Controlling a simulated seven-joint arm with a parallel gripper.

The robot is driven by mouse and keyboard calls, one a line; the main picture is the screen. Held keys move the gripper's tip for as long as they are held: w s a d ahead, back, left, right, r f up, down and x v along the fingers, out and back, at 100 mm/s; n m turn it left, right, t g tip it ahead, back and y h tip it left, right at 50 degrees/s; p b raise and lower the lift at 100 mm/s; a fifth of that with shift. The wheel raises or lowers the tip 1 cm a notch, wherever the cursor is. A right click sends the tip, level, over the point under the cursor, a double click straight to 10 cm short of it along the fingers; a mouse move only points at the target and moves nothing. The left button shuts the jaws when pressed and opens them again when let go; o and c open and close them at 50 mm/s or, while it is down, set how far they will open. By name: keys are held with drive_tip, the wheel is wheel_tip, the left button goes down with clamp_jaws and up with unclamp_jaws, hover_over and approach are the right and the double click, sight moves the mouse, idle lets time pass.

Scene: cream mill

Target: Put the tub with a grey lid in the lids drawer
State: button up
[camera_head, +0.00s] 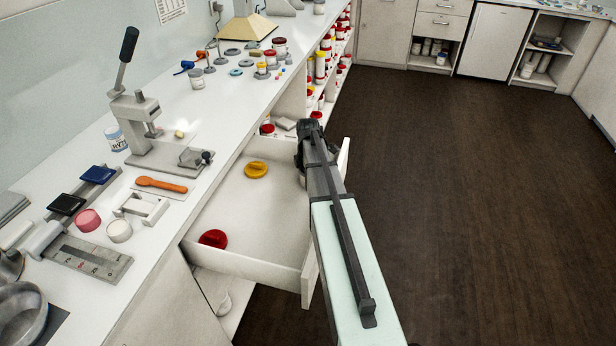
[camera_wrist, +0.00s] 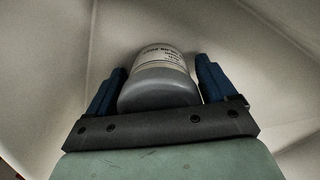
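The tub with a grey lid (camera_wrist: 160,88) shows in the wrist view, its lid towards me and its white labelled side beyond. The two blue fingers of my gripper (camera_wrist: 163,82) stand close on either side of it. I cannot tell whether they press on it or leave a narrow gap. In the head view my gripper is over the right side of the open drawer (camera_head: 245,262), and my arm hides most of it and the tub. A yellow lid (camera_head: 256,170) and a red lid (camera_head: 213,238) lie in the drawer. Whether the tub rests on its floor is unclear.
Shelves of tubs (camera_head: 325,65) stand beyond. The drawer's middle is clear, and open dark floor lies right.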

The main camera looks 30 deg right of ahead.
drive_tip(key=shift+o, duration=0.7)
drive_tip(key=shift+r, duration=0.15)
wheel_tip(320, 180, up, 12)
